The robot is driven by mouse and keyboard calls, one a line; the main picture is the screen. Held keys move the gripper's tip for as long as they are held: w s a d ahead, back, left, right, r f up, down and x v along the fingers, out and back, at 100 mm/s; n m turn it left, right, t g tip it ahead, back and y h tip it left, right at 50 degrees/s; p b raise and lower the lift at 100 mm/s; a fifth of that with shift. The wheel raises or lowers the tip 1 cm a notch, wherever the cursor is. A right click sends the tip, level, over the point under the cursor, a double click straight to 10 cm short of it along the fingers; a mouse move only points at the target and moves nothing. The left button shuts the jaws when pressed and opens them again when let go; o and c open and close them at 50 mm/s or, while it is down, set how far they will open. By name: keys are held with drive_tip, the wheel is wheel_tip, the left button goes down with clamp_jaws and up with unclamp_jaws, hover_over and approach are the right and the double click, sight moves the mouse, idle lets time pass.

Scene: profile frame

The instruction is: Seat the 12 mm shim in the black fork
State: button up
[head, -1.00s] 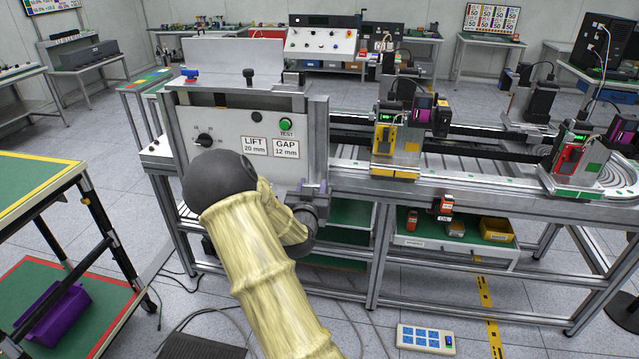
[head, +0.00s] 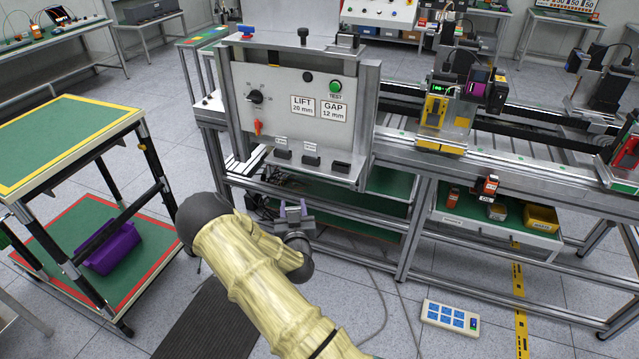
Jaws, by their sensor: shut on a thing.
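My gripper (head: 293,209) is low in front of the grey test panel, below its front ledge and apart from it. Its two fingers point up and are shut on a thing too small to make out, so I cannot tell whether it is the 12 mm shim. Several small black blocks (head: 311,161) stand on the ledge under the panel, with small labels I cannot read. I cannot tell which black part is the fork. The panel (head: 292,92) carries signs reading "LIFT 20 mm" and "GAP 12 mm" (head: 333,110).
The panel also has a black dial (head: 255,97), an orange lever (head: 258,128) and a green TEST button (head: 335,87). A rail line (head: 520,150) runs to the right. A green-topped cart (head: 60,140) stands at left.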

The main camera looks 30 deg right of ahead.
drive_tip(key=s+a+f+n+y, duration=0.4)
drive_tip(key=a+f+y, duration=0.2)
drive_tip(key=a+f, duration=0.4)
drive_tip(key=a, duration=0.2)
drive_tip(key=shift+s+a+f+t+y, duration=0.25)
drive_tip(key=shift+a+f+t+y, duration=0.05)
drive_tip(key=shift+f+t, duration=0.1)
drive_tip(key=shift+w+a, duration=0.1)
